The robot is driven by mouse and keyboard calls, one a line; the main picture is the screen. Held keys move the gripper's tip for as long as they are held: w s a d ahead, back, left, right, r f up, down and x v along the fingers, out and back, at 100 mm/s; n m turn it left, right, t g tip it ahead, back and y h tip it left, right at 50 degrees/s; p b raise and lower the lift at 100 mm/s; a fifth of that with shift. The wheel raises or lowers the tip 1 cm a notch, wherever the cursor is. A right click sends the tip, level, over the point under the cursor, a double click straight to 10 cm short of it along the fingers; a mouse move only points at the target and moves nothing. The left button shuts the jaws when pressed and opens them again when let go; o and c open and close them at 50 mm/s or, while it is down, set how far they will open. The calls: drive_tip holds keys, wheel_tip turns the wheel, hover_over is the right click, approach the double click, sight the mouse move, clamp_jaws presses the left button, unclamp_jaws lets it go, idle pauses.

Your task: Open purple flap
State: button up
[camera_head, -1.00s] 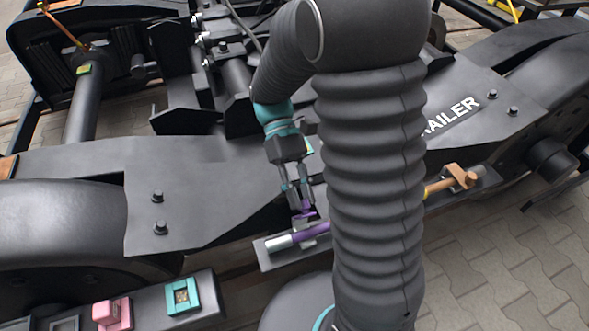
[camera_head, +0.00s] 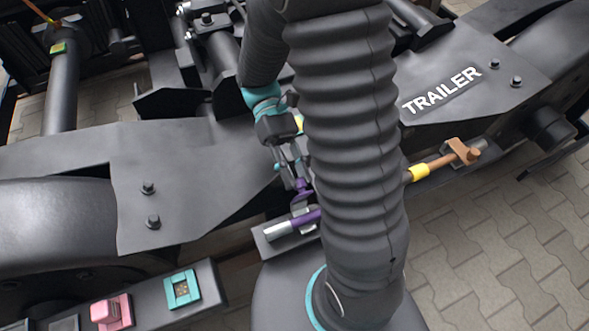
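The purple flap (camera_head: 302,192) stands up above a purple sleeve (camera_head: 307,217) on a bar with a silver end, low in the middle of the view. My gripper (camera_head: 294,178) points down at the flap from above, with its fingertips at or touching the flap's upper part. The fingers are small, and my arm partly covers this spot. I cannot tell whether they are closed on the flap. The right part of the sleeve is hidden behind my arm.
The bar shows again at right with a yellow ring (camera_head: 418,173) and an orange handle (camera_head: 461,152). A dark plate marked TRAILER (camera_head: 441,91) lies behind. A pink block (camera_head: 110,312) and a teal-framed box (camera_head: 181,289) sit at lower left. Paving is free at lower right.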

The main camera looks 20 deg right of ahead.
drive_tip(key=o, duration=0.3)
drive_tip(key=shift+o, duration=0.2)
drive_tip(key=shift+w, duration=0.1)
drive_tip(key=v, duration=0.7)
drive_tip(key=shift+w, duration=0.15)
